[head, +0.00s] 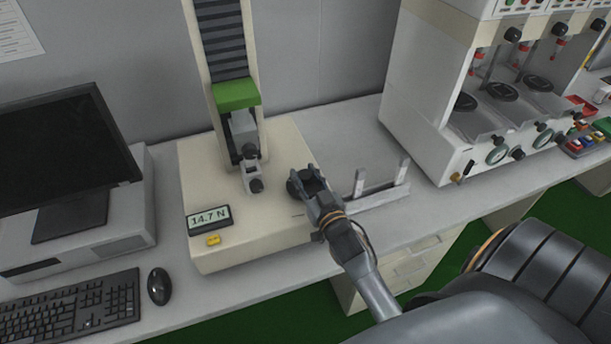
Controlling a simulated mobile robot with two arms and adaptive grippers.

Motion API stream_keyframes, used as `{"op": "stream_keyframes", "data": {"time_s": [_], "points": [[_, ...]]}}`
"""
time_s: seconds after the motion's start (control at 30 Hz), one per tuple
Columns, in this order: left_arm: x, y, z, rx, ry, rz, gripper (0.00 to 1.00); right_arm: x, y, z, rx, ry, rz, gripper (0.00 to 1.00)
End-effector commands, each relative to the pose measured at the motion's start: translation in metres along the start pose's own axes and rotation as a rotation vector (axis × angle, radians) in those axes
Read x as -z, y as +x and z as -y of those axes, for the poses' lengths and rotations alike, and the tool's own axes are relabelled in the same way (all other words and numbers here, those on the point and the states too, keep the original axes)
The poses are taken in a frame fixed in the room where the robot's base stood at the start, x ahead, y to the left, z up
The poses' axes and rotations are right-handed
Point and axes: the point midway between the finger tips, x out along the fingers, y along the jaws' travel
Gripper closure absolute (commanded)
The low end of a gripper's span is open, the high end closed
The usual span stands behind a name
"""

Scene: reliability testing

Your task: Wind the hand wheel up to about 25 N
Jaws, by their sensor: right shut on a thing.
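The force tester is a cream machine (268,231) with a column and a green-fronted crosshead (237,94). Its display (208,219) reads 14.7 N, with a yellow button (213,240) below it. Grips (251,170) stand in line under the crosshead. The dark hand wheel (298,183) is on the right part of the base, partly hidden by my gripper. My right gripper (307,179) comes in from the lower right and is shut on the hand wheel. My left gripper is not in view.
A monitor (62,150), keyboard (72,308) and mouse (159,286) are at the left. A light bracket with two uprights (378,192) stands right of the wheel, close to my right arm. A large white test unit (437,146) stands at the back right.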

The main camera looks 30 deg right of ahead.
Motion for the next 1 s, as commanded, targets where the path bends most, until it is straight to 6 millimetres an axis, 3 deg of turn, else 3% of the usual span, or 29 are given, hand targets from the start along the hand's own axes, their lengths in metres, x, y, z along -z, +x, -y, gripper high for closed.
{"op": "stream_keyframes", "data": {"time_s": [0.3, 0.33, 0.43, 0.77, 1.0], "points": [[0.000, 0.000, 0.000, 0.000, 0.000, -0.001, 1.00, 0.001, 0.000, 0.000, 0.000, -0.001, -0.003, 0.98], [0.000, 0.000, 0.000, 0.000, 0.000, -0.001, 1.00, 0.001, 0.000, 0.000, 0.000, -0.001, -0.003, 0.60], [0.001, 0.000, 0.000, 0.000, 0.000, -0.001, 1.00, 0.001, 0.000, 0.000, 0.000, -0.001, -0.002, 0.42], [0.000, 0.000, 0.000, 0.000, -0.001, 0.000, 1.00, 0.000, -0.002, 0.000, 0.000, -0.001, -0.001, 0.42], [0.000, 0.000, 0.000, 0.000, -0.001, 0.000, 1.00, -0.001, -0.035, 0.000, -0.001, -0.001, 0.002, 0.42]]}}
